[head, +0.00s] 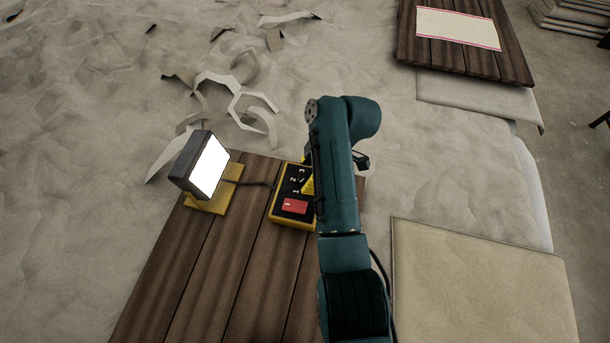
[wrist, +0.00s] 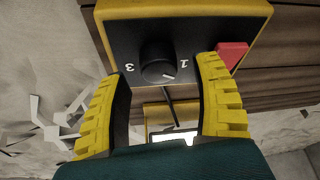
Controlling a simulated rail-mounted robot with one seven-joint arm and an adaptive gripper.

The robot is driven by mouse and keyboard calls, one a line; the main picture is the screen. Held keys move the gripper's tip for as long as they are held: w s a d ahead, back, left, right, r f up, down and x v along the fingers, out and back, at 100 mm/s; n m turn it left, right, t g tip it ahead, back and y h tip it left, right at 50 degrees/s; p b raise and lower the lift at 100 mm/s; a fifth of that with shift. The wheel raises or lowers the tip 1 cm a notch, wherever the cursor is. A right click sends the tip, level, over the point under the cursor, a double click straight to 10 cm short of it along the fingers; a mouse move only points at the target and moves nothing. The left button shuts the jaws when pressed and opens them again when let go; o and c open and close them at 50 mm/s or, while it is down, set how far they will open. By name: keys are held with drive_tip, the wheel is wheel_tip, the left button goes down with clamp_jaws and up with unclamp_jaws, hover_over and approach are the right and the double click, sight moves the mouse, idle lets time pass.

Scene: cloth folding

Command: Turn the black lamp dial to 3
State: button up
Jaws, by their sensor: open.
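The black dial (wrist: 158,60) sits on the black face of a yellow-edged control box (wrist: 190,12). A white mark on the dial points to its lower right in the wrist view, on the side of the printed 1; the 3 is on the left. The lamp (head: 208,167) is lit white on a yellow base.
A red button (head: 294,206) is on the box beside the numbers. A dark cable (head: 258,184) joins box and lamp. Both stand on a wooden plank table (head: 215,270). White paper-like scraps (head: 225,90) lie beyond it; a beige pad (head: 480,290) is on the right.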

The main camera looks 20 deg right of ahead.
drive_tip(key=shift+x, duration=1.05)
drive_tip(key=c, duration=1.2)
